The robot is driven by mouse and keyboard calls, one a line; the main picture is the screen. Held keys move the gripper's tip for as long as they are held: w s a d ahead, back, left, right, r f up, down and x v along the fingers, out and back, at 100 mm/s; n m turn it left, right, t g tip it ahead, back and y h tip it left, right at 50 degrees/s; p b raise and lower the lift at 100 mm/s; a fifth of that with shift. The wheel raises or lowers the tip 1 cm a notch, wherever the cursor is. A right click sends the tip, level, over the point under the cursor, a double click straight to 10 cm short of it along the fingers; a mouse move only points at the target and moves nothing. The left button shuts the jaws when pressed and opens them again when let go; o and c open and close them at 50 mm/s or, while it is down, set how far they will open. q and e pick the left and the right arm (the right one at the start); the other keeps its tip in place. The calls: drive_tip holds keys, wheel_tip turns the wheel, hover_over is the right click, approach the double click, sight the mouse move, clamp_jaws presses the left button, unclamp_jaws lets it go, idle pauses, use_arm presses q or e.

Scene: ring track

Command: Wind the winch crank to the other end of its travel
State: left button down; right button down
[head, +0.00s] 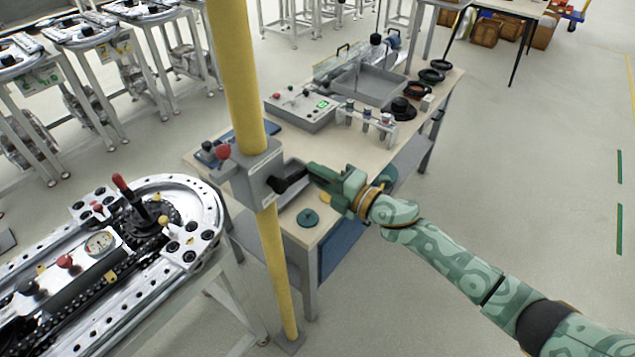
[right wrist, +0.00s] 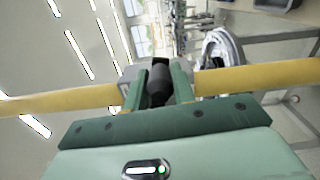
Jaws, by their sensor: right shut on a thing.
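The winch is a grey box (head: 250,172) fixed on a yellow post (head: 240,80) left of the middle in the head view. A black crank handle (head: 288,177) sticks out from its right side, towards my right gripper. My right gripper (head: 314,172) is green and shut on this handle. In the right wrist view the dark handle (right wrist: 158,88) sits between the two green fingers (right wrist: 159,85), with the yellow post (right wrist: 60,101) crossing behind. The fingers hide part of the handle. My left gripper is in neither view.
A workbench (head: 300,149) with a grey control box (head: 301,108), a grey tray (head: 372,84) and black rings stands behind the post. A ring track table (head: 195,200) with a red-knobbed lever is at the left. The floor at the right is clear.

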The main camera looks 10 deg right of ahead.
drive_tip(key=shift+r+n+p, duration=0.3)
drive_tip(key=shift+r+n, duration=0.7)
drive_tip(key=shift+n, duration=0.6)
drive_tip(key=c, duration=1.2)
unclamp_jaws()
drive_tip(key=shift+r, duration=0.1)
drive_tip(key=shift+d, duration=0.1)
drive_tip(key=b+v, duration=0.2)
drive_tip(key=v, duration=1.4)
